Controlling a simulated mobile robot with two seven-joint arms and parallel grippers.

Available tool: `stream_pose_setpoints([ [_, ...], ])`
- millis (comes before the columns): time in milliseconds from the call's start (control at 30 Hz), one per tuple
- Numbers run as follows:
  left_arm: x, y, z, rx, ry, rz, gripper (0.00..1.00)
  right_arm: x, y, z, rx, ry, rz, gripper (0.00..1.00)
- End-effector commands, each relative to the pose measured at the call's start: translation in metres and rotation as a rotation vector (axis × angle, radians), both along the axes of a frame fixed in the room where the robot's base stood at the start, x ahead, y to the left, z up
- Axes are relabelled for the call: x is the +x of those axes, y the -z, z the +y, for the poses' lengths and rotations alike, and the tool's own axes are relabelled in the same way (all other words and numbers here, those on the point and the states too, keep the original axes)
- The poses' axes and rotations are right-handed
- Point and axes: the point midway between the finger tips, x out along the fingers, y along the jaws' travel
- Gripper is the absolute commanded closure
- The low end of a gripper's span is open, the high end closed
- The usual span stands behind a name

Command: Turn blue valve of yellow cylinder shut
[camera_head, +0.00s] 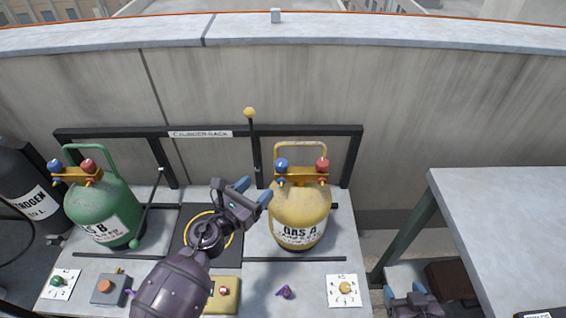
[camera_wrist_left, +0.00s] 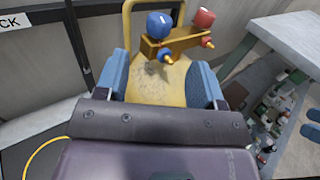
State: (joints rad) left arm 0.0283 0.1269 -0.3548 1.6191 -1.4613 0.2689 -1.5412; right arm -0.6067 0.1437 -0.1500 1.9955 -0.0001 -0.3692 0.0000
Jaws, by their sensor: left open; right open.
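The yellow cylinder (camera_head: 300,215), labelled GAS A, stands upright on the rack bench. Its blue valve (camera_head: 282,165) is at the left end of an orange manifold on top, with a red valve (camera_head: 322,164) at the right end. My left gripper (camera_head: 255,190) is open and empty, just left of the cylinder and below the blue valve, apart from the valve. In the left wrist view the blue valve (camera_wrist_left: 159,24) shows beyond and above the two blue fingers (camera_wrist_left: 161,80), with the yellow shoulder between them. My right gripper (camera_head: 403,289) is open at the lower right, partly cut off.
A green cylinder (camera_head: 104,212) labelled GAS B, also with blue and red valves, stands at left. A black rack rail (camera_head: 300,131) runs behind. A grey table (camera_head: 510,215) is at right. Small dials and a purple knob (camera_head: 285,292) line the bench front.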

Motion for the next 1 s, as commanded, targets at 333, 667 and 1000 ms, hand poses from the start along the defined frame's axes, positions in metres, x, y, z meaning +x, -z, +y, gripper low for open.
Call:
stream_pose_setpoints([
  [333, 0.025, -0.001, -0.019, 0.018, -0.001, -0.017, 0.37, -0.002, 0.004, 0.002, 0.005, 0.003, 0.009, 0.37],
  [667, 0.069, 0.000, -0.051, 0.016, -0.002, -0.014, 0.37, 0.004, 0.007, 0.002, 0.002, -0.002, 0.001, 0.37],
  [1000, 0.087, 0.000, -0.064, 0.017, -0.003, -0.014, 0.37, 0.004, 0.009, 0.001, 0.000, -0.004, 0.000, 0.37],
])
